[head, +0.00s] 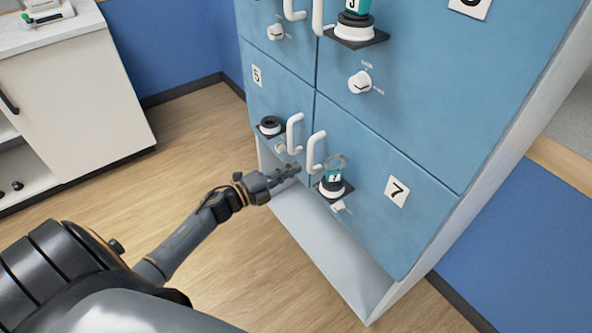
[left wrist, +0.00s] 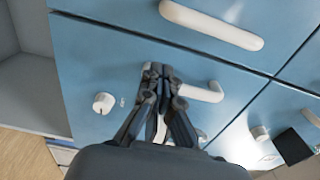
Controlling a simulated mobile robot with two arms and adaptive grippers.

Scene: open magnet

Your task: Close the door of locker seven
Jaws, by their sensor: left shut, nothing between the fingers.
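The door of locker seven (head: 375,165) is the blue lower-right door in the head view, with a number 7 plate (head: 397,190). It looks about flush with the door above; I cannot tell whether it is slightly ajar. Its white handle (head: 313,152) is near its left edge. My left gripper (head: 294,170) is shut and empty, low in front of the lockers, left of and below that handle. In the left wrist view, its closed fingers (left wrist: 158,72) overlap a white handle (left wrist: 205,93) on a blue door; contact is unclear. My right gripper is not in view.
A small black shelf (head: 342,194) with a labelled jar (head: 334,176) sticks out below the handle. Locker five's door (head: 275,90) is on the left, with its own handle (head: 294,133). A white cabinet (head: 75,95) stands at left. Wooden floor between is clear.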

